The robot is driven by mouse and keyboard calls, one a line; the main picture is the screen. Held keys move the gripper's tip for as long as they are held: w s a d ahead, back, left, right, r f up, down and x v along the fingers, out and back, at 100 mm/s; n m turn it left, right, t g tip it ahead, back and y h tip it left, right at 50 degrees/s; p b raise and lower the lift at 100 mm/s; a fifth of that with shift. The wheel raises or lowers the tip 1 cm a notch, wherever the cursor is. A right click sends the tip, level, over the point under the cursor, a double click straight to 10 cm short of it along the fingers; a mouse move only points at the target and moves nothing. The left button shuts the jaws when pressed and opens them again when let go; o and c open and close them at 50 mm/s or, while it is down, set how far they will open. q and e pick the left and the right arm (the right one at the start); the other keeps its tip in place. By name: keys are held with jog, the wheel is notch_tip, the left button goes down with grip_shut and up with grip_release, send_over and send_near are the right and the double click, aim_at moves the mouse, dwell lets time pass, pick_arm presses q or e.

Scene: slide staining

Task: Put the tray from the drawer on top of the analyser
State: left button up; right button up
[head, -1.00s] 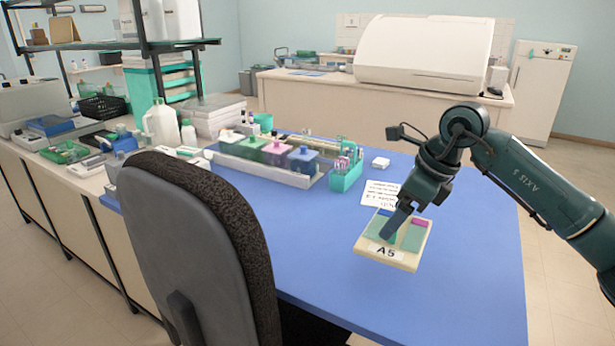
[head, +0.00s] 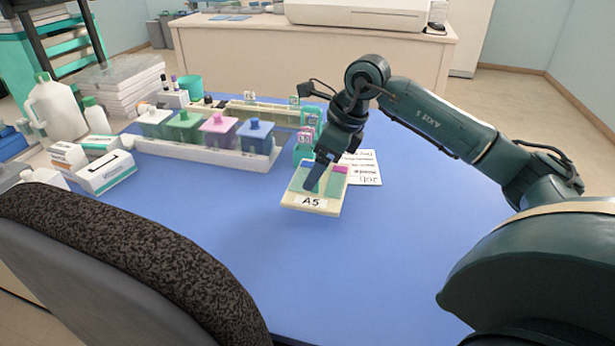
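The tray (head: 309,204) is a small cream board labelled A5, carrying green slides with a blue and a magenta end. My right gripper (head: 316,178) reaches down over it from the right and appears shut on it. The fingers and wrist hide part of the tray and the grip itself. The tray appears held over the blue table top. The analyser (head: 355,14) is the big white machine on the far bench; its upper part is cut off by the picture's top edge. My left gripper is not in view.
The blue table (head: 230,215) is clear in front. Staining jars with coloured lids stand in a white rack (head: 215,152) behind. A printed sheet (head: 363,168) lies right of the tray. A dark chair (head: 120,265) blocks the front left. The far bench (head: 320,50) stands beyond open floor.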

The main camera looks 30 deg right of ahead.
aim_at(321, 180)
jog(key=shift+f, duration=2.6)
jog(key=shift+f, duration=0.1)
jog(key=o, duration=0.6)
jog(key=shift+f, duration=0.15)
jog(key=o, duration=0.5)
jog(key=shift+c, duration=0.2)
jog(key=shift+r, duration=0.2)
